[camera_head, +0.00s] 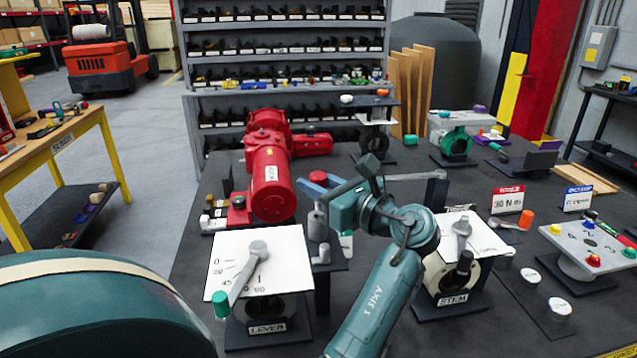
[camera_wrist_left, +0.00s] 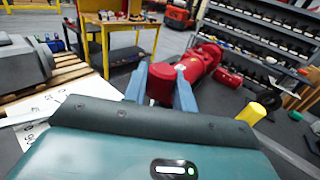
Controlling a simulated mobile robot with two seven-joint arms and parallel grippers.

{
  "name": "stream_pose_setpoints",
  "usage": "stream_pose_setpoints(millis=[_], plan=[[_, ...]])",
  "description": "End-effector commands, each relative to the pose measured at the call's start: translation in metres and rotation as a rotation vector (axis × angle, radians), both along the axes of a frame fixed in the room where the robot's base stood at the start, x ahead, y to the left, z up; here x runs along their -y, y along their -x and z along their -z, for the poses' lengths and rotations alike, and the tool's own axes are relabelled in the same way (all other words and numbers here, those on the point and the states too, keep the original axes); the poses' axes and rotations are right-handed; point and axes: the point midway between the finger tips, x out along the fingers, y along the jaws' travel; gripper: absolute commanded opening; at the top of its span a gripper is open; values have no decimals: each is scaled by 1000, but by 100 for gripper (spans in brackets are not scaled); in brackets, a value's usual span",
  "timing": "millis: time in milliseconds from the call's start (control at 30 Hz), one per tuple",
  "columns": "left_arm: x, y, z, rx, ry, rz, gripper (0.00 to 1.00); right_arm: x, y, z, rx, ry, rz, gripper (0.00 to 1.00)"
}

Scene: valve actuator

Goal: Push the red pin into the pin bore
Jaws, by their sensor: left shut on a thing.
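The red pin (camera_head: 318,177) shows as a red round-topped piece at the middle of the head view. It also shows in the left wrist view (camera_wrist_left: 162,84), between the two blue-grey fingers. My left gripper (camera_head: 322,186) is shut on it, with one finger on each side. A grey upright cylinder (camera_head: 317,223) stands just below the pin in the head view. I cannot tell whether the pin touches it. The pin's lower end and the pin bore are hidden or cannot be made out. My right gripper is not in view.
A white dial plate with a lever (camera_head: 226,262) stands front left, and the STEM fixture (camera_head: 449,290) front right. A large red actuator (camera_head: 272,180) lies behind left. A knob panel (camera_head: 587,245) is at the right. The table's middle right is partly clear.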

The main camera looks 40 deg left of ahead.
Motion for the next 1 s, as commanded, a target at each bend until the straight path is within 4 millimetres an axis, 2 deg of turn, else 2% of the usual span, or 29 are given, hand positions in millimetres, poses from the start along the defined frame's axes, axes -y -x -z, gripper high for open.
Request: stream_pose_setpoints(millis=[500, 1000], plan=[[0, 0, 0, 0, -1, 0, 1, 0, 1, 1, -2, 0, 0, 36], [0, 0, 13, -1, -1, -1, 1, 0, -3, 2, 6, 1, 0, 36]])
